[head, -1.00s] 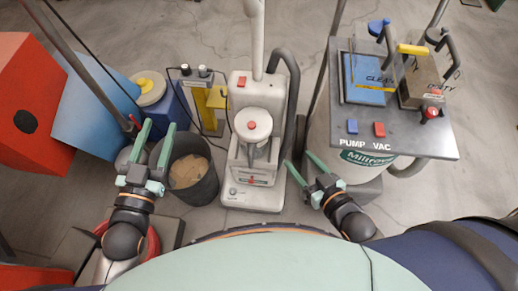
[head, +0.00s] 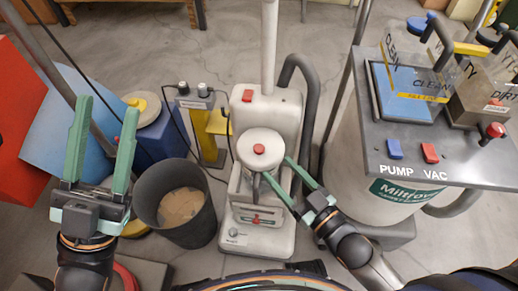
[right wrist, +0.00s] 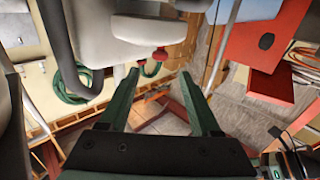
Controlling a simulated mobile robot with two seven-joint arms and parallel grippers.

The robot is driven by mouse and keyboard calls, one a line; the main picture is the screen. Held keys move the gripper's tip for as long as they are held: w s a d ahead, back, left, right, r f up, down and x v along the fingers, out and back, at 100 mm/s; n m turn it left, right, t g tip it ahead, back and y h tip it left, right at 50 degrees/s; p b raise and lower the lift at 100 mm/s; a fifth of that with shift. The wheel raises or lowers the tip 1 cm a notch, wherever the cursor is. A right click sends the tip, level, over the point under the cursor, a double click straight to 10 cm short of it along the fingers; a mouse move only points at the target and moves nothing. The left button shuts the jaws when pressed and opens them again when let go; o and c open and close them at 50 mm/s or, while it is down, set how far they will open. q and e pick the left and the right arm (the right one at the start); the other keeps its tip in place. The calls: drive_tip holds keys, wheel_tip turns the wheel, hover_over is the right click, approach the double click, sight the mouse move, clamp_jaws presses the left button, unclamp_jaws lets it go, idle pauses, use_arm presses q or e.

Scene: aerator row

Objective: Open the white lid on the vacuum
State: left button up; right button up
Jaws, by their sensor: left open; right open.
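A white upright machine (head: 245,215) stands at the centre of the head view. On its front is a round white lid (head: 259,141) with a red knob (head: 259,149); it looks closed. My right gripper (head: 276,167) is open, its fingertips at the lower right of the round lid; I cannot tell whether they touch it. In the right wrist view the open fingers (right wrist: 158,72) have nothing between them, and pale machine parts (right wrist: 140,27) show above. My left gripper (head: 107,104) is open and empty at the left, its fingers pointing up.
A grey bin (head: 207,222) with cardboard-coloured contents stands between my left gripper and the machine. At right is a cart (head: 440,150) marked PUMP VAC with clear-covered compartments. Blue and red boxes (head: 15,150) are at far left. Bare floor (head: 240,35) shows behind.

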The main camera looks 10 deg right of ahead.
sight(262, 152)
drive_tip(key=b+x, duration=0.2)
drive_tip(key=x, duration=0.7)
clamp_jaws()
idle(0.4)
idle(0.9)
